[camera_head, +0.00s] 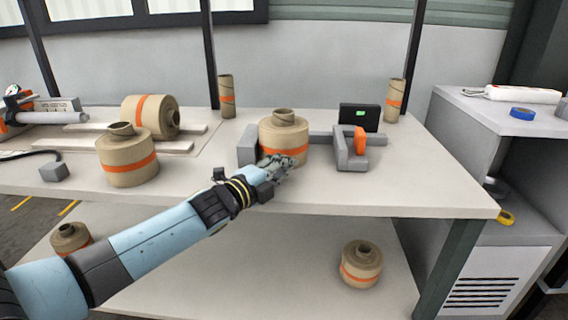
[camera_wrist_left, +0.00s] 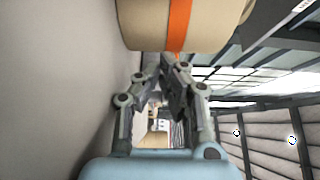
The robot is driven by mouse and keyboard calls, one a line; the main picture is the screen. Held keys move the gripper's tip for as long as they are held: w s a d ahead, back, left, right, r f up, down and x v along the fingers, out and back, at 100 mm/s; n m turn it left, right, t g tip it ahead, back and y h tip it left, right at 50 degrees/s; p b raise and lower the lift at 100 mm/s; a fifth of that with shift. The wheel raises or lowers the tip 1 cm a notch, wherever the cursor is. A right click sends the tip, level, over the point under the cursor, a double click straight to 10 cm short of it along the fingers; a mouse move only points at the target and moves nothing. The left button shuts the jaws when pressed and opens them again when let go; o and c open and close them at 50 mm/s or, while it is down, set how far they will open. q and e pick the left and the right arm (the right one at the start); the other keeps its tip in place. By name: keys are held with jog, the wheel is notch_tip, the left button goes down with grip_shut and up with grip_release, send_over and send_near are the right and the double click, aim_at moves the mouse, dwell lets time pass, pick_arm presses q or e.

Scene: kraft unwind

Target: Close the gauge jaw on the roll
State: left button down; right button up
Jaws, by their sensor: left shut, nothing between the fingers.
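A kraft roll (camera_head: 290,133) with an orange band stands upright on the bench, between the two grey jaws of the gauge. The left jaw block (camera_head: 247,145) is close against the roll; I cannot tell if they touch. The right jaw (camera_head: 343,156), with an orange lever (camera_head: 360,141), stands apart from the roll, with the grey bar showing in the gap. My left gripper (camera_head: 284,165) is shut and empty in front of the roll's lower part. In the left wrist view the gripper (camera_wrist_left: 170,62) points at the banded roll (camera_wrist_left: 145,28). My right gripper is not in view.
A dark display (camera_head: 359,117) stands behind the right jaw. Another roll (camera_head: 128,162) stands to the left, near a roll lying on its side (camera_head: 163,115). Narrow tubes (camera_head: 227,97) stand at the back. The bench front (camera_head: 420,190) is clear at right.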

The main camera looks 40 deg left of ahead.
pick_arm(q)
jog(key=shift+w, duration=0.1)
jog(key=shift+w+a, duration=0.65)
jog(key=shift+w, duration=0.05)
